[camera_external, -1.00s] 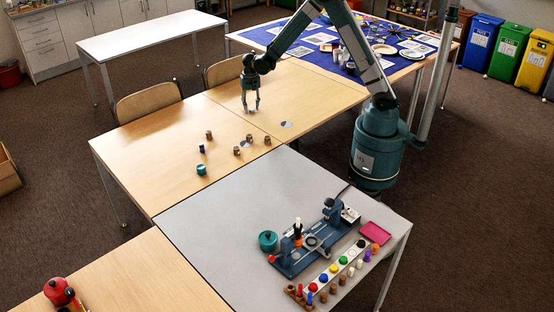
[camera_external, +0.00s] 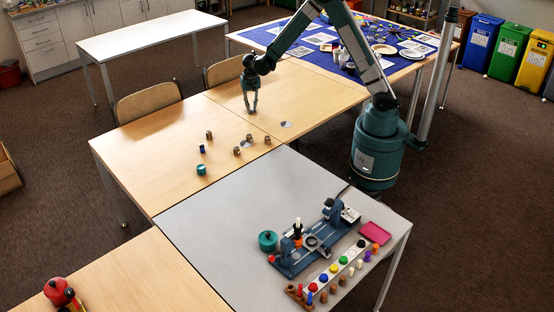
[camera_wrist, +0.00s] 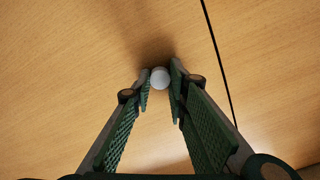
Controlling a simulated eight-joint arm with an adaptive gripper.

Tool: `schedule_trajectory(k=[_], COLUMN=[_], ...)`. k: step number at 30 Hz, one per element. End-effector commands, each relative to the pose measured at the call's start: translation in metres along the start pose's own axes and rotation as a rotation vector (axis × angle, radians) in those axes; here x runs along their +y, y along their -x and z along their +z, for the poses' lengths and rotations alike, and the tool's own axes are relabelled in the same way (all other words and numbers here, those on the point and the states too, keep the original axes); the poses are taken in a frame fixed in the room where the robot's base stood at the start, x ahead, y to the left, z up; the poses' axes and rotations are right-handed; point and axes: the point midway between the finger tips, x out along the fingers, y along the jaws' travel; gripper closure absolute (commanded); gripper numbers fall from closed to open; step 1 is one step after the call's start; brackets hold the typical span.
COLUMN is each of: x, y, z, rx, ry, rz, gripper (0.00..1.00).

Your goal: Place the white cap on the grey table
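The white cap (camera_wrist: 160,77) shows in the wrist view as a small round white thing between my fingertips, touched on both sides. My gripper (camera_external: 251,112) points down at the wooden table (camera_external: 150,150), close to the seam between two tabletops. It is shut on the cap, and I cannot tell whether the cap still touches the wood.
On the grey table stand a blue-grey fixture (camera_external: 290,262), a teal pot (camera_external: 267,240), a row of coloured caps (camera_external: 344,260) and a pink tray (camera_external: 375,232).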

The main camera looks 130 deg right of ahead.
Motion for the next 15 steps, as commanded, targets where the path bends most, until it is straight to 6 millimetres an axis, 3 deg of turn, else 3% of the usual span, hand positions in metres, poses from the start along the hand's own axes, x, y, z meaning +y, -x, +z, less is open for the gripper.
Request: schedule_trajectory(k=[8,15], x=[0.000,0.000], y=[0.001,0.017], z=[0.000,0.000], rx=[0.000,0.000], ry=[0.000,0.000], rz=[0.000,0.000], gripper=[0.87,0.87])
